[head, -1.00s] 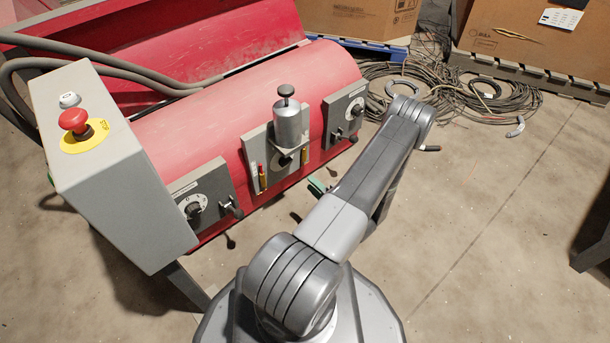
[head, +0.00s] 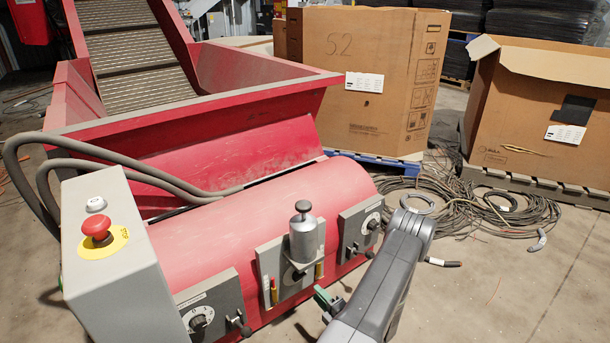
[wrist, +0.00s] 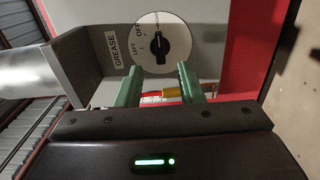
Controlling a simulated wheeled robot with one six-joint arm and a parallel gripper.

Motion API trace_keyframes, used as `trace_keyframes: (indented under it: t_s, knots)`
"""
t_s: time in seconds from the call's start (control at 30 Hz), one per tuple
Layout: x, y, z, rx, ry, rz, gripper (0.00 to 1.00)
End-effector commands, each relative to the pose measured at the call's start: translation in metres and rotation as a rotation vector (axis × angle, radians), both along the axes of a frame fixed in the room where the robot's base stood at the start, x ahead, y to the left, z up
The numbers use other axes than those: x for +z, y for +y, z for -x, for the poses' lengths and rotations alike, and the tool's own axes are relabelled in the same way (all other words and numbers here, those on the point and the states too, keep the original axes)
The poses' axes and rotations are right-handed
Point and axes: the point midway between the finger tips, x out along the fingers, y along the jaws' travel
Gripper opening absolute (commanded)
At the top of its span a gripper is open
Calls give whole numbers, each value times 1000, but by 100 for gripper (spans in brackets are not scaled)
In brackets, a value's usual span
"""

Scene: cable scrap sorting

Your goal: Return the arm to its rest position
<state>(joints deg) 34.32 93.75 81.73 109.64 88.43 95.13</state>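My gripper (wrist: 160,85) shows in the wrist view as two green fingers standing apart, with a clear gap between them. Something red and gold (wrist: 172,92) shows in that gap and seems to lie beyond the fingers. In the head view only a green part of my gripper (head: 323,298) shows, low in front of the red machine; the rest is hidden by my arm (head: 375,295). My arm reaches forward from the bottom edge towards the machine's right end.
The wrist view shows a dial (wrist: 160,45) close ahead.

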Motion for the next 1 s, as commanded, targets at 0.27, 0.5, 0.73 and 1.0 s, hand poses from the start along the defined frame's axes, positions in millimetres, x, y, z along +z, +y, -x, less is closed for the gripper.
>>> trace_keyframes:
  t_s: [0.27,0.5,0.73,1.0]
  knots:
    - [-2,32,-42,5,-2,1,34]
    - [-1,49,-66,3,-1,0,34]
    - [1,51,-70,0,-7,8,34]
    - [1,50,-69,0,-7,8,34]
